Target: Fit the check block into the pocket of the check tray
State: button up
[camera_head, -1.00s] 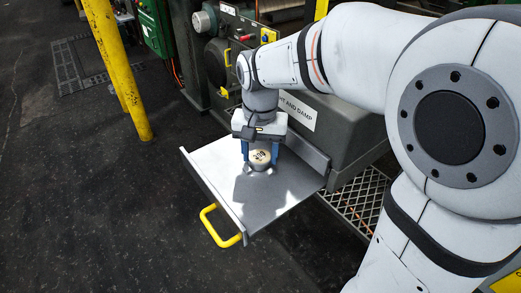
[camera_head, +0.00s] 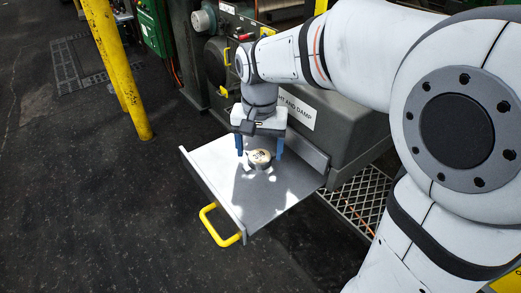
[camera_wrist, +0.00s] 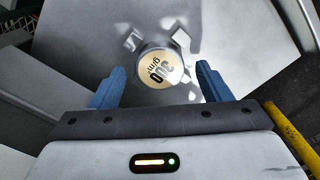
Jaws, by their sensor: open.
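The check block (camera_head: 260,160) is a short round puck with a pale top marked "300" in the wrist view (camera_wrist: 161,69). It sits on the grey check tray (camera_head: 287,192), among small metal corner pieces (camera_wrist: 131,41) that mark the pocket. I cannot tell how deep it sits. My gripper (camera_head: 260,154) is open above the block, its blue fingers on either side and clear of it. In the wrist view, gaps show between the block and both fingers (camera_wrist: 160,78).
The tray has a yellow handle (camera_head: 214,226) at its front. A grey machine housing (camera_head: 345,130) stands behind the tray, with a wire grating (camera_head: 362,193) to the right. A yellow post (camera_head: 122,75) stands at left. The dark floor at front left is clear.

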aim_at(260, 156)
notch_tip(260, 156, up, 11)
jog(key=shift+b, duration=0.3)
